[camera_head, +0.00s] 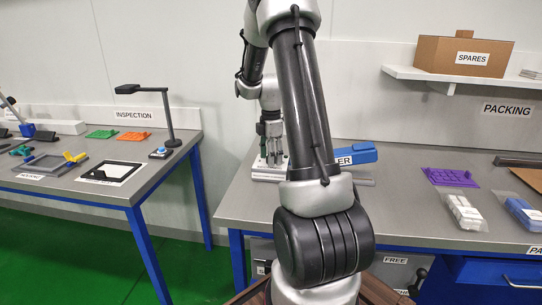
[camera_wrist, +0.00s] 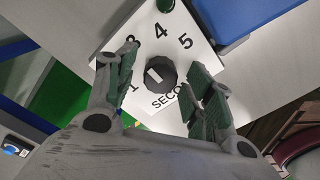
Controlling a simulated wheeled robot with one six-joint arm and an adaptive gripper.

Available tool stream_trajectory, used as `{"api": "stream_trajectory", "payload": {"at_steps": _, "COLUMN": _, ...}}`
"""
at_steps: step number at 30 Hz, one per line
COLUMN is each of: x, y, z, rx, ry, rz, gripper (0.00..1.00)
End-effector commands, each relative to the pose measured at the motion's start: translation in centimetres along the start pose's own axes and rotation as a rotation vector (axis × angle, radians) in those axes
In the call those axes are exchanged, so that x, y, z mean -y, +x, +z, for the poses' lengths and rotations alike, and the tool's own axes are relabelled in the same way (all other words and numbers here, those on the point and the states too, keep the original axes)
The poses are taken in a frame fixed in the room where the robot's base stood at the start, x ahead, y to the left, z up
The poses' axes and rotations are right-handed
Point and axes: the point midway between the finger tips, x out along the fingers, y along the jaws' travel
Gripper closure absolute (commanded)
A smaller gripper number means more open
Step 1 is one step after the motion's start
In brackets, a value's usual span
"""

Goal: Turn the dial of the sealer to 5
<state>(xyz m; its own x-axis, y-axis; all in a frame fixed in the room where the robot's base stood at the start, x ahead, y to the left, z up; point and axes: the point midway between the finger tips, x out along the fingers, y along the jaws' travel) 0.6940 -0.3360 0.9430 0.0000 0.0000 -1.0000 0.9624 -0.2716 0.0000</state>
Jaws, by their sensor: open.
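The sealer (camera_head: 362,152) stands on the right-hand bench, partly behind my arm; its blue bar and part of its label show. In the wrist view its white dial face (camera_wrist: 200,58) carries the figures 1, 3, 4 and 5. The black round dial (camera_wrist: 161,76) has a white mark on its left part, seemingly toward the side covered by my left finger; the exact figure cannot be read. My gripper (camera_wrist: 162,62) is open, with one finger on each side of the dial, apparently apart from it. It also shows in the head view (camera_head: 271,150), over the sealer's pale base.
A green round part (camera_wrist: 165,5) sits above the 4. A blue surface (camera_wrist: 245,15) lies at upper right. On the bench are a purple tray (camera_head: 449,177) and bagged parts (camera_head: 464,212). A shelf (camera_head: 470,78) holds a SPARES box (camera_head: 462,55). The inspection bench (camera_head: 90,160) is left.

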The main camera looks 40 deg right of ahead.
Motion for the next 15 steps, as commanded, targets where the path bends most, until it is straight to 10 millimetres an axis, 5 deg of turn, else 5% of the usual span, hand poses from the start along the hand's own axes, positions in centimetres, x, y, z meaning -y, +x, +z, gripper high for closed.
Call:
{"api": "stream_trajectory", "payload": {"at_steps": 5, "x": 0.01, "y": 0.0, "z": -0.01, "rx": 0.0, "ry": 0.0, "rz": 0.0, "gripper": 0.47}}
{"api": "stream_trajectory", "payload": {"at_steps": 13, "x": 0.01, "y": -0.01, "z": -0.01, "rx": 0.0, "ry": 0.0, "rz": 0.0, "gripper": 0.94}}
{"api": "stream_trajectory", "payload": {"at_steps": 15, "x": 0.01, "y": -0.02, "z": -0.01, "rx": 0.0, "ry": 0.0, "rz": 0.0, "gripper": 0.94}}
